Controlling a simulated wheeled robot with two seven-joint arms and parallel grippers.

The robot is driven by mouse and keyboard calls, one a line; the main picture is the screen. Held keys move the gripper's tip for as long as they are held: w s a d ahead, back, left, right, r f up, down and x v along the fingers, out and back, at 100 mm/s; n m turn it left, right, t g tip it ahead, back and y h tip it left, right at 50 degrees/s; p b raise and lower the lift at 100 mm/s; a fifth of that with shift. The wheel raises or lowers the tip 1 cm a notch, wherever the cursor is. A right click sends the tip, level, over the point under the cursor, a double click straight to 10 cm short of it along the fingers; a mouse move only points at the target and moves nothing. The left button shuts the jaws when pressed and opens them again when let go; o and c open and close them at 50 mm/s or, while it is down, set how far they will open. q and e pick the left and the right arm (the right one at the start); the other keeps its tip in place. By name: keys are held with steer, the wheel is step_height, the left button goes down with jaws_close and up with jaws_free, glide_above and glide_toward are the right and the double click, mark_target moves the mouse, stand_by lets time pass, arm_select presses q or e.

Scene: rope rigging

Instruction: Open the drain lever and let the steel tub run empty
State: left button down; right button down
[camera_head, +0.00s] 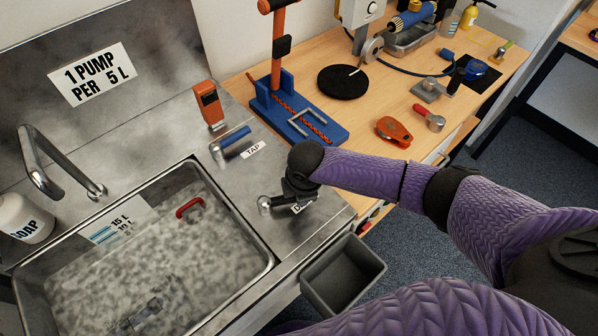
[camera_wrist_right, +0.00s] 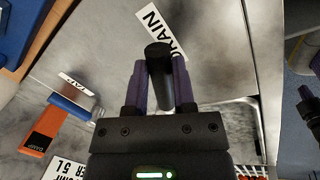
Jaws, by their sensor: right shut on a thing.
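The steel tub (camera_head: 268,262) in the head view holds grey, cloudy water (camera_head: 140,262) with foam on it. A level label (camera_head: 112,228) marked 15 L shows on its back wall. The drain lever (camera_head: 265,204) is on the steel top right of the tub; its metal end shows, and my gripper hides most of its handle. My right gripper (camera_head: 298,188) reaches down over it from the right. In the right wrist view the purple fingers of the gripper (camera_wrist_right: 158,84) are shut around the lever's dark round handle (camera_wrist_right: 158,55), beside the DRAIN label (camera_wrist_right: 163,28). My left gripper is out of view.
A blue tap lever (camera_head: 232,138), an orange device (camera_head: 208,102) and a curved spout (camera_head: 50,160) stand around the tub. A red fitting (camera_head: 190,207) is in the tub. A grey bin (camera_head: 342,275) stands at the counter's front. The wooden bench holds a blue rope jig (camera_head: 320,125) and tools.

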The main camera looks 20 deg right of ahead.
steer(key=m+p, duration=0.1)
steer(key=s+m+p, duration=0.1)
steer(key=s+a+m+p, duration=0.1)
steer(key=p, duration=0.1)
steer(key=shift+s+r+m+h, duration=0.25)
steer(key=shift+r+m+h, duration=0.05)
steer(key=shift+h, duration=0.1)
steer(key=shift+s+a+f+m+p, duration=0.1)
steer(key=shift+s+a+m+p, duration=0.15)
steer(key=shift+m+p, duration=0.3)
steer(key=shift+s+a+m+p, duration=0.1)
steer(key=shift+s+m+p, duration=0.3)
steer(key=shift+m, duration=0.15)
steer(key=shift+s+a+f+m+g+h+p, duration=0.1)
steer(key=shift+s+a+m+g+h+p, duration=0.15)
steer(key=shift+m, duration=0.25)
steer(key=shift+s+a+f+m+g+h+p, duration=0.1)
steer(key=shift+s+a+m+p, duration=0.1)
steer(key=shift+m+p, duration=0.25)
steer(key=shift+c, duration=2.2)
jaws_free()
steer(key=shift+r, duration=0.15)
